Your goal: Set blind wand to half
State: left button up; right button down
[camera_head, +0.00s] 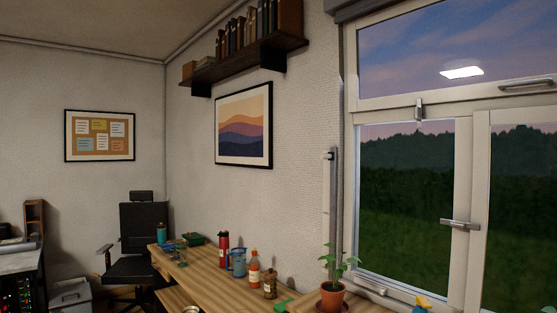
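A long grey rod (337,205), which looks like the blind wand, hangs upright along the left side of the window frame. A pale vertical strip (326,185) with a small dark piece near its top is beside it on the wall. A dark grey blind housing (362,8) shows at the top edge, above the window; no lowered blind covers the glass. Neither of my grippers is in view.
A wooden desk (222,277) runs below the wall, with a red flask (223,243), a blue mug (238,263) and bottles on it. A potted plant (332,296) stands just below the rod. The window (469,170) has metal handles. An office chair (143,240) is behind the desk.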

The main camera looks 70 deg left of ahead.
aim_at(330, 155)
jog(key=u, duration=1.9)
jog(key=i+j, duration=0.6)
jog(key=i, duration=0.25)
